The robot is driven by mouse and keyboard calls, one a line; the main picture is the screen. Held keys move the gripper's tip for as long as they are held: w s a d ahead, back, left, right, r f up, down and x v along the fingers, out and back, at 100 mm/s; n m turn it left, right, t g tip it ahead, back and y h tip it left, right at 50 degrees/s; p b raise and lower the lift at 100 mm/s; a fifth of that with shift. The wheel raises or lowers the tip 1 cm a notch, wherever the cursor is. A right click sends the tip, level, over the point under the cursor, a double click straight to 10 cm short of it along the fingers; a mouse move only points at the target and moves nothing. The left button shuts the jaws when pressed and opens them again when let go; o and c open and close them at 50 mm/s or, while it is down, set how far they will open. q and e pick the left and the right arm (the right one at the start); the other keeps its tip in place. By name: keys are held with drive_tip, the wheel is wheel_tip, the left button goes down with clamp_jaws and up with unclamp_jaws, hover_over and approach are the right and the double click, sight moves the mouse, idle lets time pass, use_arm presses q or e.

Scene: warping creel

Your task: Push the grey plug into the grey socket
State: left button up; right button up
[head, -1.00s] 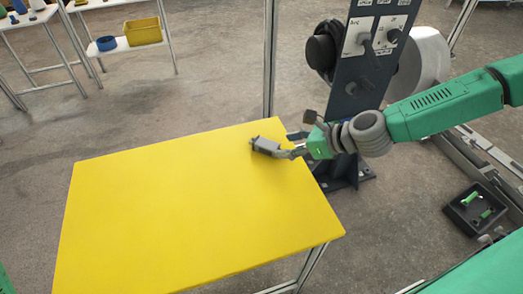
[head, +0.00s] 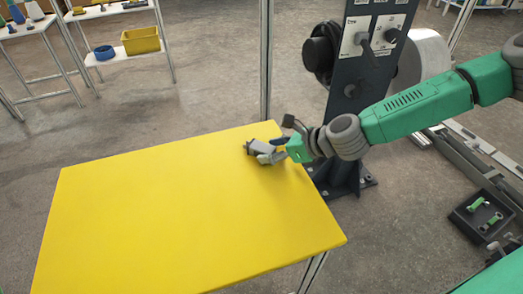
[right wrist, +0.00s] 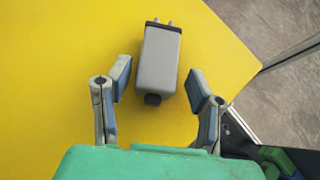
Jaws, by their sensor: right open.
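The grey plug (head: 250,148) lies on the yellow table near its far right corner. In the right wrist view the plug (right wrist: 158,58) is a grey block with two pins pointing away from my gripper and a dark round stub at its near end. My right gripper (right wrist: 159,82) is open, with one finger on each side of the plug's near half and visible gaps to both. In the head view my right gripper (head: 264,153) is low at the table top. I cannot make out the grey socket for certain. My left gripper is not in view.
A dark post (head: 362,80) with a switch panel (head: 375,35) stands behind the table's right corner. A black tray (head: 482,214) with green-handled items lies on the floor at right. The yellow table (head: 180,215) is otherwise clear. Shelves with a yellow bin (head: 140,41) stand far left.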

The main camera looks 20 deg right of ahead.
drive_tip(key=shift+d+f, duration=0.1)
drive_tip(key=shift+d, duration=0.1)
drive_tip(key=shift+a, duration=0.45)
drive_tip(key=c, duration=1.1)
drive_tip(key=shift+d+r+p, duration=0.25)
drive_tip(key=shift+r+p, duration=0.05)
drive_tip(key=shift+r, duration=0.25)
drive_tip(key=shift+d+r+p, duration=0.1)
drive_tip(key=shift+r+p, duration=0.4)
drive_tip(key=shift+r, duration=0.15)
drive_tip(key=shift+a+r+p, duration=0.2)
drive_tip(key=shift+r+p, duration=0.7)
drive_tip(key=shift+r, duration=0.3)
